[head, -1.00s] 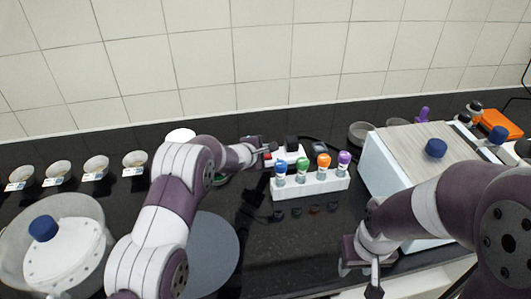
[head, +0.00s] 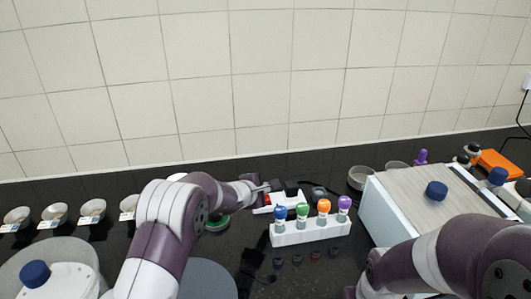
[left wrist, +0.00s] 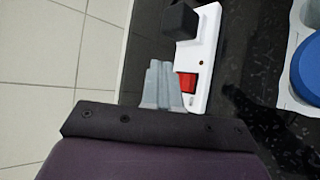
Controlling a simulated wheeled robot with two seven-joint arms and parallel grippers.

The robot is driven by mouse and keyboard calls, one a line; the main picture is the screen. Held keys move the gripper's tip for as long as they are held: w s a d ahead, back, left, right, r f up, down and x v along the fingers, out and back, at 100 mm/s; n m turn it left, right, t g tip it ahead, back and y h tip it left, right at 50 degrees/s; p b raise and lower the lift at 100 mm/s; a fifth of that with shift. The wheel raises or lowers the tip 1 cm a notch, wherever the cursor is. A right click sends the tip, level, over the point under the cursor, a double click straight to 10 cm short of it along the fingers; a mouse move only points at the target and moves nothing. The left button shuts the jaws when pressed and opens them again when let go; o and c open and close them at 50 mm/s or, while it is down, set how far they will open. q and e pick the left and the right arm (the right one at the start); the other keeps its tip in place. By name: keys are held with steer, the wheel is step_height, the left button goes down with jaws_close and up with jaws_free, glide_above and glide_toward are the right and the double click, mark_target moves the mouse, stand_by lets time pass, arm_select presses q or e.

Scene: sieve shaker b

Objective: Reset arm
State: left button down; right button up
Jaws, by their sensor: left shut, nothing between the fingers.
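My left gripper (head: 262,188) is at the back of the dark counter, beside a white strip (head: 285,198) with a red switch and black blocks on it. In the left wrist view its fingers (left wrist: 162,85) are shut with nothing between them. The white strip (left wrist: 205,60) lies close to the right of the fingertips, with the red switch (left wrist: 187,83) beside them. I cannot tell whether they touch.
A white rack (head: 312,230) holds several colour-topped bottles in front of the strip. A large box (head: 410,200) with a blue knob stands right. Several small bowls (head: 54,213) line the left back. A blue-knobbed lid (head: 60,282) is at lower left. A tiled wall closes the back.

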arm_select(q)
steer(key=s+a+m+g+y, duration=0.2)
steer(key=s+a+m, duration=0.3)
steer(key=s, duration=0.8)
steer(key=s+a+m+g+y, duration=0.2)
steer(key=s+a+m+g, duration=0.2)
steer(key=s, duration=0.9)
steer(key=s+a+m+g+y, duration=0.2)
steer(key=s+a+m, duration=0.5)
steer(key=s, duration=0.7)
steer(key=shift+a+m+g, duration=0.4)
steer(key=shift+a+g, duration=0.3)
steer(key=shift+a, duration=0.25)
